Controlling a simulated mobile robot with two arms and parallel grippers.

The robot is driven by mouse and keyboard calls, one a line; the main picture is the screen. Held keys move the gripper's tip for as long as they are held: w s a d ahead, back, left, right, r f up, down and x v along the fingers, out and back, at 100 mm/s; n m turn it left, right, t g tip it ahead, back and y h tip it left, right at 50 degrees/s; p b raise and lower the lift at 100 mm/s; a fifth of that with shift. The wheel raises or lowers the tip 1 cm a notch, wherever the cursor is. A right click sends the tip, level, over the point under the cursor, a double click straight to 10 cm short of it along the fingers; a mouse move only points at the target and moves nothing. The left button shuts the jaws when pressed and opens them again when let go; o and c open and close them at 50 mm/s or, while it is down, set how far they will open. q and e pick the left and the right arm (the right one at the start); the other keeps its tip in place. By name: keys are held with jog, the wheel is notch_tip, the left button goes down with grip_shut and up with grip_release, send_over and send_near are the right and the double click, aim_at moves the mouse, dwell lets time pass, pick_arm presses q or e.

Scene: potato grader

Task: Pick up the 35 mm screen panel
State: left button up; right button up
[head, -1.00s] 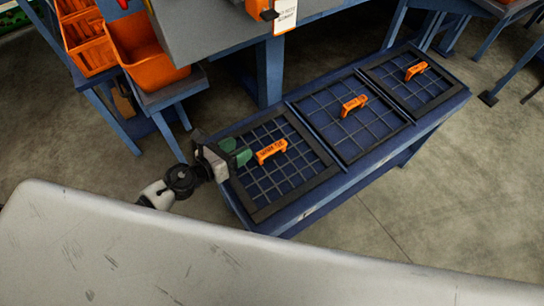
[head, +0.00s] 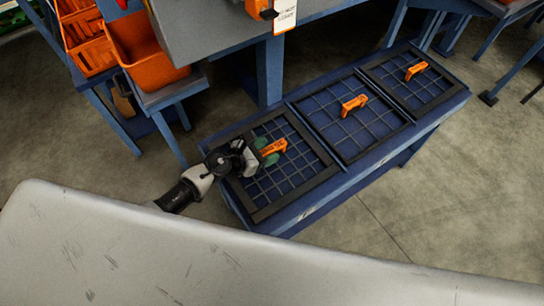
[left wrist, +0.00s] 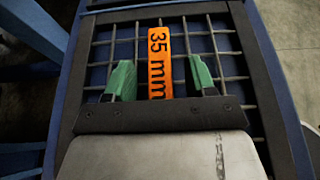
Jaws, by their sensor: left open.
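The 35 mm screen panel (head: 302,180) is a dark square frame with a wire grid and an orange handle (head: 273,147). It lies at the left end of a blue bench, nearest me. In the left wrist view the handle (left wrist: 160,62) reads "35 mm". My left gripper (head: 264,152) is over the panel at the handle's left end. Its green fingertips (left wrist: 161,82) are open, one on each side of the handle, with gaps between. I cannot tell how far above the grid they are. My right gripper is not in view.
Two more screen panels with orange handles lie on the same bench (head: 330,196), a middle one (head: 372,138) and a far one (head: 437,92). A grey-topped table (head: 215,45) stands behind. Orange bins (head: 147,52) are at the upper left.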

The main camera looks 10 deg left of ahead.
pick_arm(q)
jog(key=shift+w+d+f, duration=0.15)
jog(key=shift+w+d, duration=0.05)
jog(key=shift+d, duration=0.05)
grip_shut()
dwell(1.2)
jog(key=shift+w, duration=0.1)
